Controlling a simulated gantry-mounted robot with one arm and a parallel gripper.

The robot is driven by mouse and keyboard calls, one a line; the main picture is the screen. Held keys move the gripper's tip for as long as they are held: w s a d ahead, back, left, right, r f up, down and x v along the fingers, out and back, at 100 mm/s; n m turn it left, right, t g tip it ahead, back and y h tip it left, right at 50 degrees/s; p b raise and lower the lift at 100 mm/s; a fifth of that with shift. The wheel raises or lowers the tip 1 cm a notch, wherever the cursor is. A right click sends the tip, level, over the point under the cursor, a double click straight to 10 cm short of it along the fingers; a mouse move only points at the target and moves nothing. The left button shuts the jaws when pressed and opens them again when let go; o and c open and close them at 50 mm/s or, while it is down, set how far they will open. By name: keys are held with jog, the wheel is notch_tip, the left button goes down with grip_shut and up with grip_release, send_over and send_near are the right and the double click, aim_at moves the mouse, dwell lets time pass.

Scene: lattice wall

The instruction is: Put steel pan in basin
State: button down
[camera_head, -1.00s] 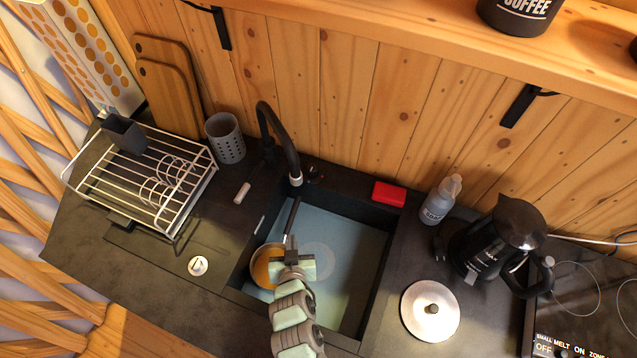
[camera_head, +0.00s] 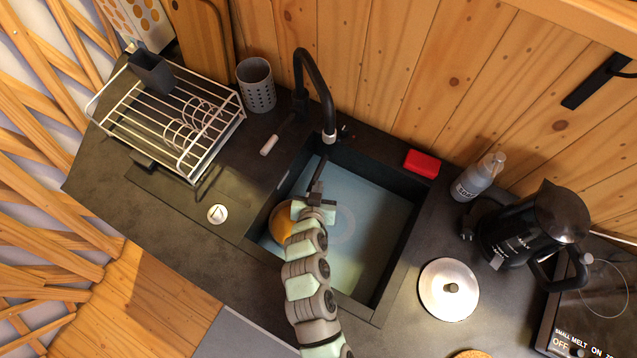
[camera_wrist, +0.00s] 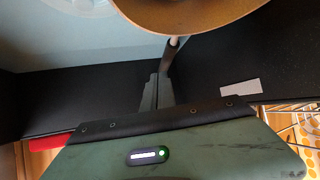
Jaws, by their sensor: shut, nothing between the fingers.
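The pan (camera_head: 281,222), orange-brown in this light, is inside the sink basin (camera_head: 396,250) at its left side. Its dark handle slants up toward the tap, partly hidden behind my gripper. The basin has dark walls and a pale blue floor. My gripper (camera_head: 314,203) is over the basin, just right of the pan, with its fingers shut and empty. In the wrist view the pan's rounded side (camera_wrist: 190,14) fills the top, and my narrow fingers (camera_wrist: 155,94) appear below it, close to a thin rod-like part. Whether they touch the pan is unclear.
A black tap (camera_head: 316,88) arches over the basin's back edge. A white dish rack (camera_head: 170,120) stands left. A red sponge (camera_head: 422,164), soap bottle (camera_head: 479,177), round lid (camera_head: 448,289) and black kettle (camera_head: 535,225) are on the right.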

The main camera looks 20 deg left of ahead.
aim_at(322, 165)
jog(key=w, duration=0.3)
jog(key=w+a, duration=0.1)
jog(key=w, duration=0.2)
jog(key=w+a+p, duration=0.1)
jog(key=w, duration=0.2)
jog(key=shift+a+r, duration=0.1)
jog(key=shift+a, duration=0.1)
jog(key=shift+w+f, duration=0.15)
jog(key=shift+f, duration=0.1)
jog(key=shift+f+b, duration=0.3)
jog(key=shift+f, duration=0.35)
jog(key=shift+s+d, duration=0.25)
jog(key=shift+s, duration=0.7)
jog(key=shift+s+d, duration=0.25)
jog(key=shift+s, duration=0.7)
jog(key=shift+w, duration=0.1)
